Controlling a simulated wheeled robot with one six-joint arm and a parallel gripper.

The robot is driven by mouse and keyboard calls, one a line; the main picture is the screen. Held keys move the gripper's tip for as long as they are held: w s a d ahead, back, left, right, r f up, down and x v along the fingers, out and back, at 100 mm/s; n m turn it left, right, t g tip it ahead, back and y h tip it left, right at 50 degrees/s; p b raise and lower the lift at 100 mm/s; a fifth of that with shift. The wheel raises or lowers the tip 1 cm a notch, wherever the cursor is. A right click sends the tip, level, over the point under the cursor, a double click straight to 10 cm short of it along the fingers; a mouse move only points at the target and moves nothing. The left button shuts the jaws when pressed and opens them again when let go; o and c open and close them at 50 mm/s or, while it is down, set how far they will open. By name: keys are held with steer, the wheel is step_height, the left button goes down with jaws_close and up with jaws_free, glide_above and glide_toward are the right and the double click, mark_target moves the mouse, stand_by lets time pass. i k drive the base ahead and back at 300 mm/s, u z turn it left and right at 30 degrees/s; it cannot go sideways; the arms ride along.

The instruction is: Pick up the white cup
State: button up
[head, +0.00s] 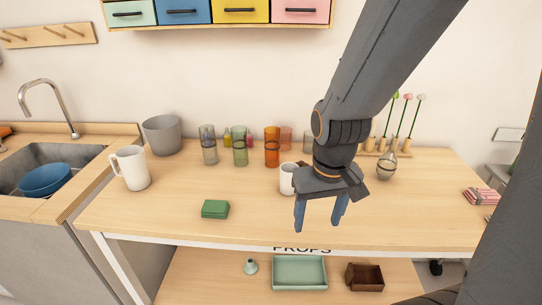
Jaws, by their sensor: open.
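A small white cup (287,178) stands upright on the wooden table, partly hidden on its right by my gripper. A taller white mug or jug (134,169) with a handle on its left stands at the table's left end. My gripper (318,223) points down with its two blue-grey fingers spread and nothing between them. In the picture it lies to the right of and below the small cup, nearer the table's front edge. I cannot tell its exact height above the table.
Coloured glasses (240,147) and a grey pot (162,135) stand along the back. A green box (215,209) lies at the front left. A round flask (386,170) stands at the right. The table's front middle is clear.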

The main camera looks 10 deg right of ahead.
mark_target(286, 168)
steer(key=z, duration=2.75)
steer(key=k, duration=0.75)
steer(key=u, duration=1.7)
steer(key=i, duration=0.5)
